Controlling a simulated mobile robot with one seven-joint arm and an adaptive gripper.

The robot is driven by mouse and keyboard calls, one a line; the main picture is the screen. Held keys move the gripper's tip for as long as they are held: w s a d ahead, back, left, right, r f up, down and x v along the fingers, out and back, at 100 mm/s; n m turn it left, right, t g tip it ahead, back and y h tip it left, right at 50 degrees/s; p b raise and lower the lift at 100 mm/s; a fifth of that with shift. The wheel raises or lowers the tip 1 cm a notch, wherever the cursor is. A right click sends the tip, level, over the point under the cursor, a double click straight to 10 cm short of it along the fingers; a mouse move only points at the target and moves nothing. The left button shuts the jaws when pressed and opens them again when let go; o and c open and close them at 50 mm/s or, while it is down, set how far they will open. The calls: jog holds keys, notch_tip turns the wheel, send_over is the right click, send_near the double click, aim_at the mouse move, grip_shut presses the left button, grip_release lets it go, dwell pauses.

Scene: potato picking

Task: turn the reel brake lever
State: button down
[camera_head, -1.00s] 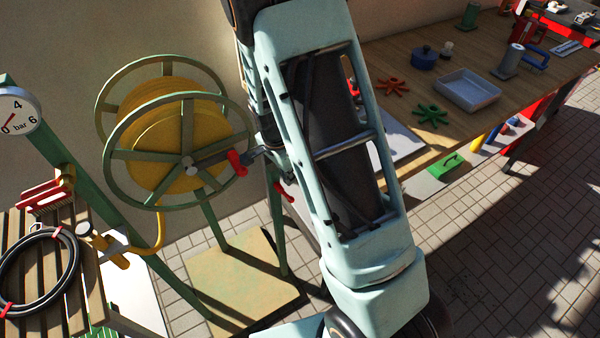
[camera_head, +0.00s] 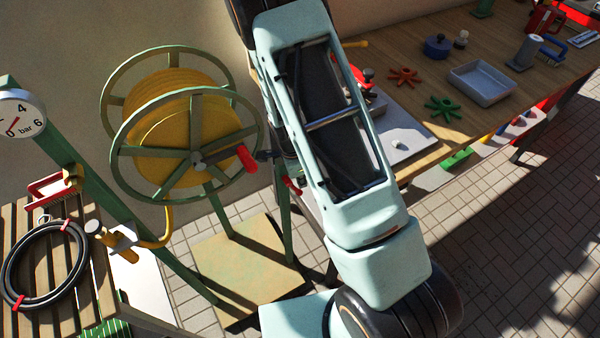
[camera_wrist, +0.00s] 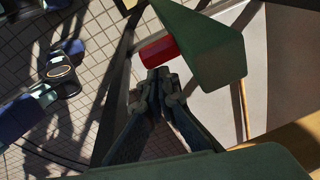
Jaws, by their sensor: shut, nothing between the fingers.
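The hose reel (camera_head: 195,160) has a green wheel frame, yellow hose and a red crank handle (camera_head: 246,158) on its right side. A smaller red lever (camera_head: 292,186), apparently the brake lever, is at the stand's right leg, partly hidden by my arm. My gripper (camera_head: 266,155) shows as a small dark shape just right of the crank handle, mostly hidden by my arm. In the wrist view my gripper (camera_wrist: 155,78) is shut and empty. A red cylinder (camera_wrist: 158,52) lies just beyond its fingertips; I cannot tell which red part it is, or whether they touch.
A green bar (camera_wrist: 205,45) is close beside the fingers in the wrist view. A slatted table (camera_head: 60,290) with a coiled black hose (camera_head: 45,265) is at left. A workbench (camera_head: 420,110) with several items stands at right. Open paving (camera_head: 500,230) lies in front of it.

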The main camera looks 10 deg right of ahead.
aim_at(298, 190)
jog(key=shift+w+d+f, duration=0.1)
jog(key=shift+f, duration=0.5)
jog(key=shift+w+d+f, duration=0.1)
jog(key=shift+f, duration=0.45)
jog(key=shift+s+a+f+y+b, duration=0.1)
jog(key=shift+a+f+y+b, duration=0.4)
jog(key=shift+b, duration=0.65)
jog(key=shift+s+a+r, duration=0.1)
jog(key=shift+a, duration=0.05)
jog(key=shift+s+a, duration=0.1)
